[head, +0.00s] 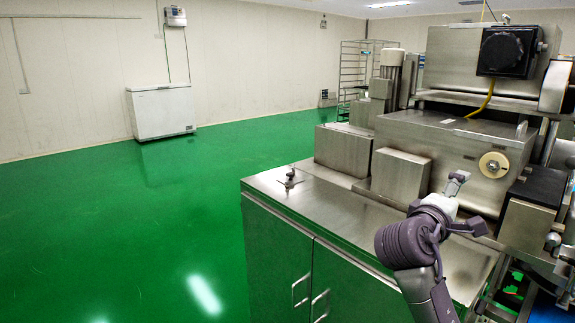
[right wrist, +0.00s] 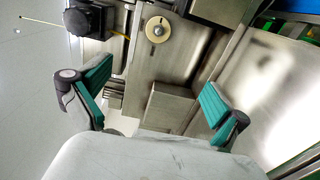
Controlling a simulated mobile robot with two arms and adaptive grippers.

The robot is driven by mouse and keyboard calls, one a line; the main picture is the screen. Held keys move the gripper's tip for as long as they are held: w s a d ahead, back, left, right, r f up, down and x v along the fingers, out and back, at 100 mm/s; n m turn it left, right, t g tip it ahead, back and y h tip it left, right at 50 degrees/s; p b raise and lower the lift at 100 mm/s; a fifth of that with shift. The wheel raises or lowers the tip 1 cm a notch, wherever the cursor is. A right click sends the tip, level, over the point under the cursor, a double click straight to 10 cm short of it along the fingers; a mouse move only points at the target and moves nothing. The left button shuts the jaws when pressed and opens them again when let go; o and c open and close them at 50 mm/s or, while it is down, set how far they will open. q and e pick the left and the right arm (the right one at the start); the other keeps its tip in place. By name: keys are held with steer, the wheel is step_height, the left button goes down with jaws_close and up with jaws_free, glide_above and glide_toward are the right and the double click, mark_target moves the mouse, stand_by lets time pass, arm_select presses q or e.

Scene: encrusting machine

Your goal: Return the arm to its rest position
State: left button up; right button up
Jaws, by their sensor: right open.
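My right arm comes in from the bottom right in the head view. Its gripper (head: 464,206) is raised over the metal cabinet top, in front of the encrusting machine (head: 455,150). In the right wrist view the right gripper (right wrist: 155,79) is open, its two green-padded fingers wide apart. Nothing is between the fingers. The machine's steel body and its cream round knob (right wrist: 157,30) show beyond them. The same knob (head: 493,165) is on the machine's front in the head view. My left gripper is not in view.
The steel cabinet (head: 277,250) has doors with handles, and a small metal fitting (head: 290,178) stands on its top. A black box (head: 509,51) is mounted high on the machine. The green floor (head: 120,230) is open at left, up to a white chest freezer (head: 161,111).

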steer(key=s+a+f+g+y, duration=0.1)
steer(key=s+a+f+y, duration=0.15)
steer(key=f, duration=0.65)
steer(key=s+a+f+m+g+y, duration=0.1)
steer(key=s+f+y, duration=0.25)
steer(key=f, duration=0.55)
steer(key=s+a+f+y, duration=0.2)
steer(key=s+f, duration=0.2)
steer(key=f, duration=0.4)
steer(key=s+a+f+m+g+y, duration=0.25)
steer(key=s+f, duration=0.25)
steer(key=s, duration=0.4)
steer(key=s+a+f+m+g+y, duration=0.1)
steer(key=s+a+f+g+y, duration=0.2)
steer(key=s, duration=0.5)
steer(key=s+a+f+m+g+y, duration=0.1)
steer(key=s+a+f+m, duration=0.1)
steer(key=s+f, duration=0.55)
step_height(320, 180, down, 25)
steer(key=s, duration=0.3)
steer(key=s+d+f+g, duration=0.2)
steer(key=s+f, duration=1.4)
steer(key=shift+d+f+n+h+b, duration=0.25)
steer(key=shift+n+h+b, duration=0.1)
steer(key=shift+n, duration=0.1)
